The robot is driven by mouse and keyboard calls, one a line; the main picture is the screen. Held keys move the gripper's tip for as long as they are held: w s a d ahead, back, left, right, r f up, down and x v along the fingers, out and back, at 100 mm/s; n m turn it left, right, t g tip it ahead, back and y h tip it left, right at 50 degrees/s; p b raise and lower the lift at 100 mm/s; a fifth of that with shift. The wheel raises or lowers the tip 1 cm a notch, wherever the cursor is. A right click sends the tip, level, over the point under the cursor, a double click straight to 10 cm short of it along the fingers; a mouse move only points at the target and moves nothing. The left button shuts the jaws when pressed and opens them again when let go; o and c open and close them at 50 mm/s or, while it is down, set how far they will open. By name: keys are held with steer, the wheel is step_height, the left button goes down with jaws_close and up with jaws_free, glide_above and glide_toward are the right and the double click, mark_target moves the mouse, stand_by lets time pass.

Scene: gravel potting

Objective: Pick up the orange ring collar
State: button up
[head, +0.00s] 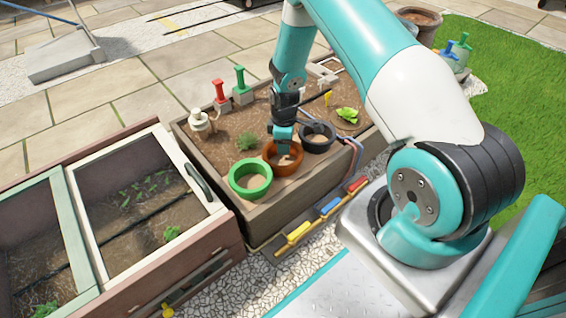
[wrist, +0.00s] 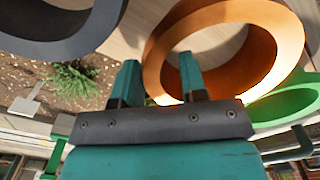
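The orange ring collar (head: 270,165) stands at the front of the wooden planter box, between a green ring (head: 250,190) and a black ring (head: 318,147). My gripper (head: 283,150) points down at its far side. In the wrist view the orange ring collar (wrist: 275,30) fills the upper right. My gripper (wrist: 157,80) is open there, with its two teal fingers apart. The right finger overlaps the ring's opening and the left finger is outside it. Part of the ring's wall shows between them, with a gap to the left finger. I cannot tell whether the right finger touches the ring.
The green ring (wrist: 290,104) and black ring (wrist: 60,38) are close on either side. A leafy plant (head: 246,141) grows behind the rings. Red (head: 221,95) and green (head: 240,85) handled tools stand farther back. A cold frame (head: 140,190) stands at left.

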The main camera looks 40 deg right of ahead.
step_height(320, 180, down, 2)
steer(key=shift+r, duration=0.1)
jaws_close()
steer(key=shift+r, duration=0.1)
